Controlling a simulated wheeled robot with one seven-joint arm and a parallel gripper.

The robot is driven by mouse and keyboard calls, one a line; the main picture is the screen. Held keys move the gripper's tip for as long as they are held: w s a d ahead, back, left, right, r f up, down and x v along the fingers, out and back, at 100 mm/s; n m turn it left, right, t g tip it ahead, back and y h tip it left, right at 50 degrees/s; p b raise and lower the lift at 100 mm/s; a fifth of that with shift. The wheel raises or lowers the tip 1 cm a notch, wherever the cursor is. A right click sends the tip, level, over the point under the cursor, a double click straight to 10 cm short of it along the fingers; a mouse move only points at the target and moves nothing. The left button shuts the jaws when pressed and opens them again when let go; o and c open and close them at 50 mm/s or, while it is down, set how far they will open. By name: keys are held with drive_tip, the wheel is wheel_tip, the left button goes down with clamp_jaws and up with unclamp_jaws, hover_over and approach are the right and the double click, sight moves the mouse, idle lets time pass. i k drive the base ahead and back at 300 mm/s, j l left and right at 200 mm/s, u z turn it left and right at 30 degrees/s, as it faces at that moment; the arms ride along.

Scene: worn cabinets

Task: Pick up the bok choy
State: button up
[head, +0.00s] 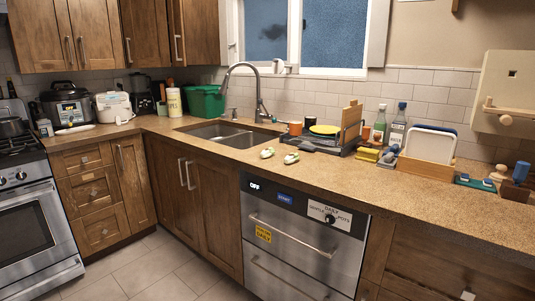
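Two small pale green and white things that look like bok choy lie on the brown countertop (225,149), in front of the dish rack and to the right of the sink. One bok choy (267,153) lies a little further left and the other bok choy (291,158) lies to its right, apart from it. Both are small in the picture, so fine detail is hard to tell. My gripper is not in the head view.
A double sink (222,131) with a tall faucet (259,90) lies to the left. A dark dish rack (335,143) stands behind the bok choy. Bottles (397,125) and a wooden tray holder (427,168) stand further right. The counter's front edge is clear.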

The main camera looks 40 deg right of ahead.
sight(268, 152)
drive_tip(key=i+j+z, duration=0.1)
drive_tip(key=z, duration=0.4)
drive_tip(key=j+z, duration=0.45)
drive_tip(key=l, duration=0.1)
